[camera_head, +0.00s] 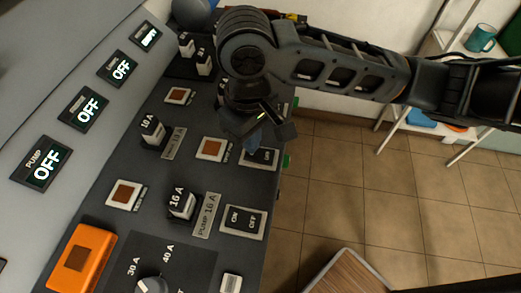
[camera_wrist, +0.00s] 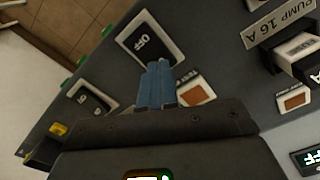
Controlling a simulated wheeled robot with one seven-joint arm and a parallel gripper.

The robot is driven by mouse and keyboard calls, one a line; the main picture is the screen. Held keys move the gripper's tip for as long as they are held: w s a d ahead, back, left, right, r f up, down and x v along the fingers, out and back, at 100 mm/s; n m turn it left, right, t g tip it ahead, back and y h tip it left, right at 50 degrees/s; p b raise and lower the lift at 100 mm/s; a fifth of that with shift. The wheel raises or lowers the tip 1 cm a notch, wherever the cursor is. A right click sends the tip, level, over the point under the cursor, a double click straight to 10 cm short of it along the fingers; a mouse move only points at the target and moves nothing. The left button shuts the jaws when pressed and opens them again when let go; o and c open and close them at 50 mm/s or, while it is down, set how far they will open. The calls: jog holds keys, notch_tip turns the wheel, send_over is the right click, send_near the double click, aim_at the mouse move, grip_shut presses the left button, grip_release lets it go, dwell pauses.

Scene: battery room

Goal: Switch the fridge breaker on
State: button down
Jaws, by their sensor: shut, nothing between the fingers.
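No label that I can read in either view says fridge, so I cannot tell which breaker is the fridge's. My gripper (camera_head: 254,146) is shut and empty, low over the dark panel (camera_head: 185,236). In the wrist view its blue fingertips (camera_wrist: 157,84) lie over the near end of a rocker switch (camera_wrist: 148,36), whose far half reads OFF. The fingers hide its near half; I cannot tell whether they touch it. This rocker also shows in the head view (camera_head: 262,159), partly behind the gripper. An orange-brown square (camera_wrist: 193,90) is beside the fingertips.
The pump's ON/OFF rocker (camera_head: 242,221) is nearer in the head view. Another rocker (camera_wrist: 88,103) is at the left in the wrist view. Several displays, including the pump display (camera_head: 41,165), read OFF. An orange box (camera_head: 82,258) and a dial (camera_head: 152,285) occupy the near panel.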

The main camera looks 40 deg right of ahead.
jog(key=shift+f+b, duration=0.4)
jog(key=shift+f, duration=0.2)
jog(key=shift+r, duration=0.15)
notch_tip(320, 180, up, 7)
jog(key=p, duration=0.6)
jog(key=shift+p, duration=0.3)
dwell(0.5)
